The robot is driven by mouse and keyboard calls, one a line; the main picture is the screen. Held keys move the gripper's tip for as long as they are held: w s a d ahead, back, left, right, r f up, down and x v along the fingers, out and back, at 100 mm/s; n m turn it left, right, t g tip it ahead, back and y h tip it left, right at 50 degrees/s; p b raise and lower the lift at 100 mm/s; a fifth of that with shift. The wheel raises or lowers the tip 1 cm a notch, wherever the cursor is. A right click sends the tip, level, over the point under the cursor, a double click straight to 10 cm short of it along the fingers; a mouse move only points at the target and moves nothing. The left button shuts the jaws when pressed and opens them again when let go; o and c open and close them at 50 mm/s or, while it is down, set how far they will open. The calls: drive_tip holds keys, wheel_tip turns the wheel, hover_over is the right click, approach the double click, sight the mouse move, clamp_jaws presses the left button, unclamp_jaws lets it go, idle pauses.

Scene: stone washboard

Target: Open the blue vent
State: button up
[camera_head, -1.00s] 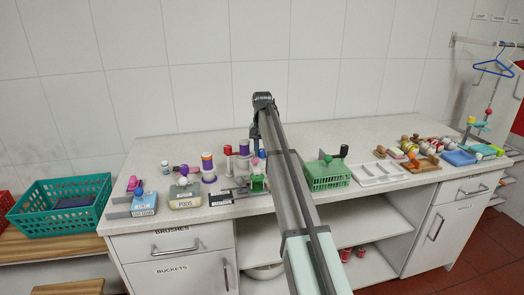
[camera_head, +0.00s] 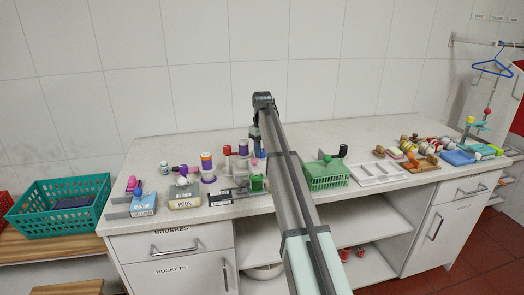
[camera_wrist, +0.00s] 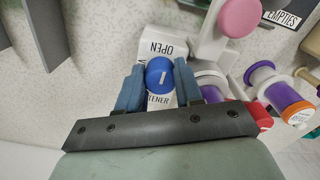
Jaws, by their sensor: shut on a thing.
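The blue vent shows in the wrist view as a round blue knob (camera_wrist: 160,73) with a pale mark across it. It sits on a white body with the word OPEN above it and a partly hidden label ending in "TENER" below. My gripper (camera_wrist: 160,80) has one blue finger on each side of the knob and is shut on it. In the head view my gripper (camera_head: 257,146) is over the back middle of the counter, and my arm hides part of what is around it.
A pink round knob (camera_wrist: 239,17) is close above right of my gripper in the wrist view. A purple and orange spool (camera_wrist: 283,97) stands at right. On the counter (camera_head: 330,135), a green basket (camera_head: 327,177) and a white tray (camera_head: 378,173) lie right of my arm.

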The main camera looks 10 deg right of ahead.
sight(262, 150)
drive_tip(key=shift+f+n, duration=0.1)
drive_tip(key=shift+n, duration=0.3)
drive_tip(key=o, duration=1)
drive_tip(key=shift+o, duration=0.2)
wheel_tip(262, 150, up, 14)
idle(0.4)
